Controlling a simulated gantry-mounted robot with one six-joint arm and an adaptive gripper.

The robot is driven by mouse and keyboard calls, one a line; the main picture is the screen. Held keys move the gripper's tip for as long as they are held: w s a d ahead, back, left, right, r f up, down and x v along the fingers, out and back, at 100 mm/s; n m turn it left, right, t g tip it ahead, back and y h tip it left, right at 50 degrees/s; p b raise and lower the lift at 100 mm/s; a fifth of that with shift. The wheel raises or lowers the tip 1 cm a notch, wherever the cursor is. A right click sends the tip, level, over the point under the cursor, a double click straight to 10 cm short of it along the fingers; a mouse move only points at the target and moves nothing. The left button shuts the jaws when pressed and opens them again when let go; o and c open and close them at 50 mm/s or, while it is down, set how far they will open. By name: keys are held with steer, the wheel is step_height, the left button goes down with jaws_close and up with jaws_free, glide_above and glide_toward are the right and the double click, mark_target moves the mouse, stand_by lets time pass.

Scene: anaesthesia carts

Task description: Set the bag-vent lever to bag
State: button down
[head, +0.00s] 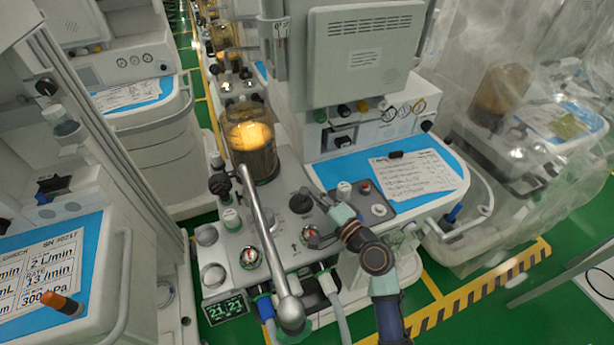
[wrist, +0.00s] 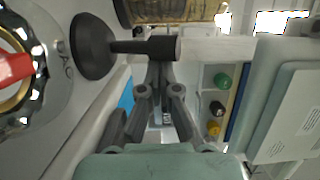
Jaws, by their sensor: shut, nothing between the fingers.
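The bag-vent lever shows in the wrist view as a black round hub with a short bar (wrist: 145,46) reaching right to a thick end. In the head view a black knob (head: 301,203), apparently this lever, sits on the grey cart top. My gripper (wrist: 160,72) is shut and empty, its fingertips together just below the bar's thick end in the wrist picture. Whether they touch it I cannot tell. In the head view my gripper (head: 316,240) is beside the knob, low over the cart top. The bag and vent markings are not readable.
A silver tube arm (head: 266,235) slants across the cart left of my gripper. A canister with amber contents (head: 250,142) stands behind. A dial with a red needle (wrist: 14,68) lies left of the lever. A blue work surface with paper (head: 413,176) is at right.

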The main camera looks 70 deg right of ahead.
steer(key=v, duration=1.2)
stand_by(0.3)
